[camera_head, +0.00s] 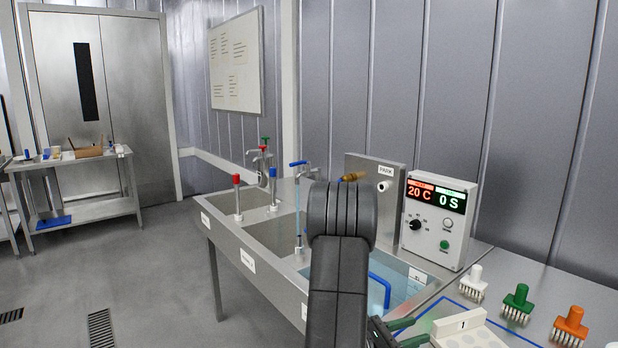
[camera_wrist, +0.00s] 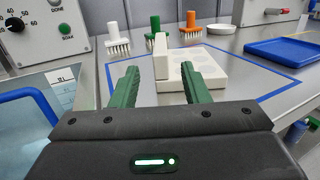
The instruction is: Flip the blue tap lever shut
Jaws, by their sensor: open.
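The blue tap lever (camera_head: 298,163) shows small in the head view, on top of a metal tap over the sink row. It sticks out sideways above the basins, and a thin bluish stream seems to fall below it. My gripper (camera_head: 420,330) is at the lower right of the head view, well apart from the lever and partly hidden by my arm. In the wrist view my gripper (camera_wrist: 160,72) is open and empty, its green fingers pointing toward a white tray (camera_wrist: 205,72). The lever is not in the wrist view.
A control box (camera_head: 436,220) stands behind the water-filled basin (camera_head: 402,288). Red (camera_head: 236,180) and green (camera_head: 264,140) fittings stand along the sinks. White, green and orange brushes (camera_head: 569,325) stand at the right. A blue tray (camera_wrist: 285,50) lies farther right.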

